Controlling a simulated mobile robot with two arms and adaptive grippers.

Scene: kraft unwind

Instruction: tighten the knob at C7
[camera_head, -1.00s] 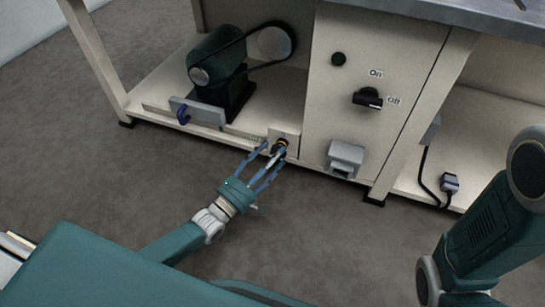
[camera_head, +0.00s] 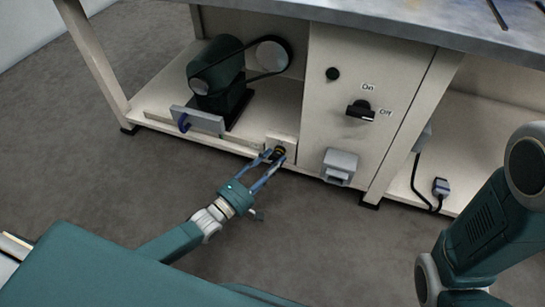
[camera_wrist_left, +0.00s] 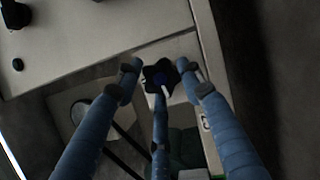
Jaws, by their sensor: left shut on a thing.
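A dark lobed knob (camera_head: 280,150) is on a small pale block at the front edge of the bench's lower shelf, left of the switch cabinet. The fingers partly cover the knob in the head view. No C7 label is readable. My right gripper is out of view; only a right arm link shows.
A dark green motor (camera_head: 217,75) with a belt stands on the shelf, behind a grey plate (camera_head: 197,119) with a blue handle. The cabinet carries an On/Off rotary switch (camera_head: 360,110) and a grey box (camera_head: 340,166). The floor in front is clear.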

